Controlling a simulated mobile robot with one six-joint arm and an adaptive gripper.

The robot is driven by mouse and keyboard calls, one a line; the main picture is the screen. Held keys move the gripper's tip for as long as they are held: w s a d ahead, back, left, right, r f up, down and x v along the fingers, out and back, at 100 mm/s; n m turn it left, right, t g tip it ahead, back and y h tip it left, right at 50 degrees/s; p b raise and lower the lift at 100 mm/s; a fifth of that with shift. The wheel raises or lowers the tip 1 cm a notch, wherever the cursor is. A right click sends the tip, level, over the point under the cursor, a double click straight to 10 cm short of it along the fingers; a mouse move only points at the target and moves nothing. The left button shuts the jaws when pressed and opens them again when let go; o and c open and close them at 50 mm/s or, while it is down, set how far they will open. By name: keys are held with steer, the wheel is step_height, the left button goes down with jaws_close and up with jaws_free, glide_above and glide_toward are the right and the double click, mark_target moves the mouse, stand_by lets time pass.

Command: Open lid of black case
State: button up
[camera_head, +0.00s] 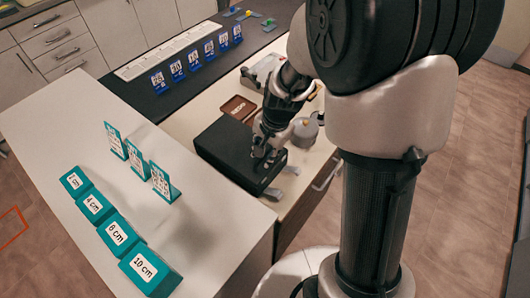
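The black case (222,151) lies on the lower counter, beside the raised white counter. Its lid looks flat and closed. My gripper (266,152) is over the right part of the case, pointing down, close to or touching its top. The fingers are small and dark against the case, so I cannot tell whether they are open or shut. My arm covers part of the counter behind the case.
Teal blocks with cm labels (117,235) and several teal number stands (161,182) are on the white counter (215,235). Blue number stands (194,61) line the dark counter. A brown tray (238,107) and a grey round object (304,132) stand near the case.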

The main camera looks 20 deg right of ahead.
steer(key=shift+c, duration=0.5)
jaws_close()
